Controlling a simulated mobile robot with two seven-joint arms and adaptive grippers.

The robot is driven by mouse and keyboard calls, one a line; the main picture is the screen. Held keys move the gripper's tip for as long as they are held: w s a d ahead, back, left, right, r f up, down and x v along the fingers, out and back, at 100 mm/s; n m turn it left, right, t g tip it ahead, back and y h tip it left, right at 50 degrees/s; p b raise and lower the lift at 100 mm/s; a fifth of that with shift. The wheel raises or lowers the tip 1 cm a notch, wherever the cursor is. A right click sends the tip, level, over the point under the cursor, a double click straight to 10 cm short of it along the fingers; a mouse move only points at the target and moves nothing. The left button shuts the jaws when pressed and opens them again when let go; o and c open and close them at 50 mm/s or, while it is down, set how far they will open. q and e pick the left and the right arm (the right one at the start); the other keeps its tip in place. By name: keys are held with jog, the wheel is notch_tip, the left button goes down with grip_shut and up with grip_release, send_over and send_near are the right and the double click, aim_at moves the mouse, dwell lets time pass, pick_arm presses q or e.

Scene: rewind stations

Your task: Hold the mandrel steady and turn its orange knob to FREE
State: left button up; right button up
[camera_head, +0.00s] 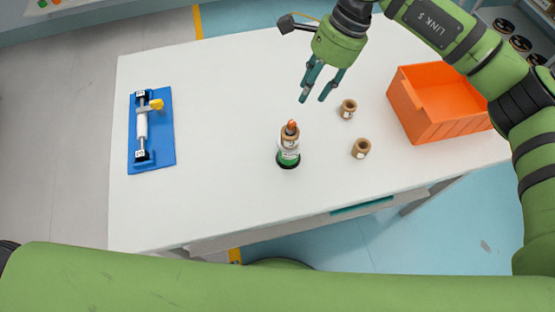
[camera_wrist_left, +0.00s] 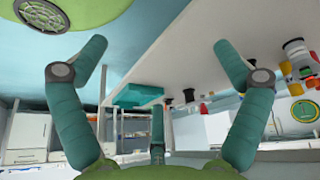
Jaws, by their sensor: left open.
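The mandrel (camera_head: 288,157) stands upright near the middle of the white table, with a dark and green base. Its orange knob (camera_head: 292,125) is on top, above a brown core; the knob's marking is too small to read. My right gripper (camera_head: 314,98) is above the table, up and right of the mandrel in the head view. Its fingers are apart, with nothing between them. My left gripper (camera_wrist_left: 160,55) shows in the left wrist view, its fingers wide apart and empty. It is hidden in the head view.
Two brown cores (camera_head: 348,109) (camera_head: 361,148) stand right of the mandrel. An orange bin (camera_head: 405,110) is at the table's right. A blue fixture (camera_head: 164,150) with a white roller and yellow lever lies left. The white table (camera_head: 220,110) is clear between fixture and mandrel.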

pick_arm(q)
jog(key=w+d+r+m+t+h, duration=0.1)
jog(key=w+d+r+t+h, duration=0.1)
jog(key=d+r, duration=0.6)
jog(key=w+d+r+t+h, duration=0.2)
jog(key=d+r+h, duration=0.1)
jog(key=r, duration=0.8)
jog(key=w+d+r+m+t+h, duration=0.1)
jog(key=w+d+r+h, duration=0.15)
jog(key=d+r, duration=0.55)
jog(key=shift+m+t+y, duration=0.5)
jog(key=shift+t+y, duration=0.15)
jog(key=shift+t, duration=0.15)
jog(key=w+r, duration=0.1)
jog(key=w, duration=0.2)
jog(key=w+a+r, duration=0.1)
jog(key=w+r, duration=0.2)
jog(key=w, duration=0.2)
jog(key=shift+w+a+r, duration=0.15)
jog(key=shift+w+a, duration=0.2)
jog(key=t+y, duration=0.1)
jog(key=y, duration=0.1)
send_near(288, 156)
jog(key=x, duration=0.3)
jog(key=shift+w+d, duration=0.3)
jog(key=shift+w, duration=0.35)
jog(key=shift+x, duration=3.2)
